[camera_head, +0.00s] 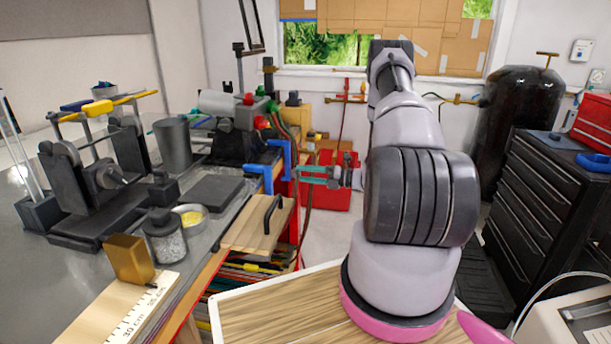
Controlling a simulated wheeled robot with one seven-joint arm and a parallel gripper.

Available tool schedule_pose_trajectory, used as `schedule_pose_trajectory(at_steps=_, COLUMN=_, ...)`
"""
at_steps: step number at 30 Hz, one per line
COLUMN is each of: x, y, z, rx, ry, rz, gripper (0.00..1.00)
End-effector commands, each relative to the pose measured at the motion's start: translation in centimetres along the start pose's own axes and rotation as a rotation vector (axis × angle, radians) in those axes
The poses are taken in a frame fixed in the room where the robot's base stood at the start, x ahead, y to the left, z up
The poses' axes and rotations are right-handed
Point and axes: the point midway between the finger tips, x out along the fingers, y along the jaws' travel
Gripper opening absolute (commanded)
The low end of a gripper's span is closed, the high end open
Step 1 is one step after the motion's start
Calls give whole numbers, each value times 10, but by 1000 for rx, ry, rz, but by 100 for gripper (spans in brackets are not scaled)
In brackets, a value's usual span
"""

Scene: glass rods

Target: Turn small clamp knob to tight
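My gripper (314,175) has teal fingers and points left, just off the workbench edge in the middle of the camera_head view. It is small here, and I cannot tell whether its fingers are open or shut. Blue clamps (285,156) grip the bench edge just left of the fingertips. I cannot tell whether the fingers touch them. I cannot single out the small clamp knob for sure. Red knobs (261,122) show on the lathe-like machine (233,130) at the back of the bench.
The grey workbench (215,232) at left holds a black-framed apparatus (100,175), a glass jar (164,237), a brass block (130,258) and a wooden board with a handle (255,230). A red box (325,190) stands on the floor behind. A black drawer cabinet (545,190) is at right.

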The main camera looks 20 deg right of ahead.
Motion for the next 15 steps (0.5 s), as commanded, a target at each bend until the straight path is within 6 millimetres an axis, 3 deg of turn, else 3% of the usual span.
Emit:
schedule_pose_trajectory(at_steps=10, x=-2, y=0, z=0, rx=-1, ry=1, rz=1, gripper=71)
schedule_pose_trajectory(at_steps=15, x=-26, y=0, z=0, rx=0, ry=-2, rz=-1, gripper=71)
